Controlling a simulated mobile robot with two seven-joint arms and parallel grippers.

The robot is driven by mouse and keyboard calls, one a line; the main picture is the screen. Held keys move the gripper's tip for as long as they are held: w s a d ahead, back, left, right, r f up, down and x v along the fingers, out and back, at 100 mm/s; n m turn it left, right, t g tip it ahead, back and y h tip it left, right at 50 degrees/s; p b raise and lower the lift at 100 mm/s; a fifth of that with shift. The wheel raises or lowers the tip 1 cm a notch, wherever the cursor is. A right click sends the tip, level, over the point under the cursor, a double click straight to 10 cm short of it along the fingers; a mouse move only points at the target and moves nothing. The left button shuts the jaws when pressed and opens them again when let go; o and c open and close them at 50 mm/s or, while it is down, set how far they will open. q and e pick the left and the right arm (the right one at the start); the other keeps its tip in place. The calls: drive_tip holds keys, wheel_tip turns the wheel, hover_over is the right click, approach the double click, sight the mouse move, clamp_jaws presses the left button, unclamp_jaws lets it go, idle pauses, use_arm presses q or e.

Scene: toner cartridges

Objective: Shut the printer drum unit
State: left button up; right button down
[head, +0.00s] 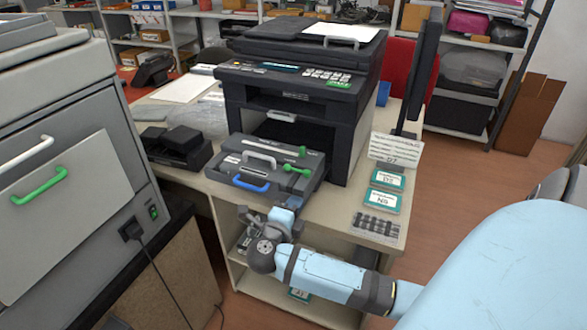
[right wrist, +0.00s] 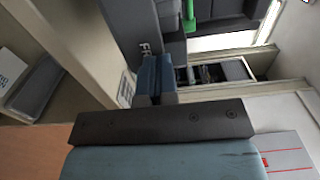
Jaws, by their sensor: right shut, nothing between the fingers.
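The black printer (head: 295,85) stands on the desk. Its dark grey drum unit (head: 310,170) sticks out of the front, with a blue handle (head: 251,184) on its front edge and a green lever (head: 297,170) on top. My right gripper (head: 284,214) is shut and empty, just in front of and below the drum unit's front, near the desk's front edge. In the right wrist view the blue fingers (right wrist: 155,78) are together, close to a grey surface at the top; I cannot tell whether they touch it. My left gripper is not in view.
A black device (head: 177,148) sits left of the drum unit. Labelled cards (head: 384,200) and a keypad (head: 376,225) lie on the desk's right side. A large grey cabinet (head: 75,180) with a green handle stands at the left.

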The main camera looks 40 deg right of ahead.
sight(313, 173)
drive_tip(key=p+x, duration=0.2)
drive_tip(key=x, duration=1.1)
drive_tip(key=shift+w+d, duration=0.15)
drive_tip(key=shift+d, duration=0.05)
drive_tip(key=shift+w+d, duration=0.1)
drive_tip(key=shift+d, duration=0.1)
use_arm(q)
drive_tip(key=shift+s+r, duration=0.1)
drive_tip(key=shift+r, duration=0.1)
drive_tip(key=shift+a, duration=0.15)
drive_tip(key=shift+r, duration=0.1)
use_arm(e)
drive_tip(key=shift+a, duration=0.15)
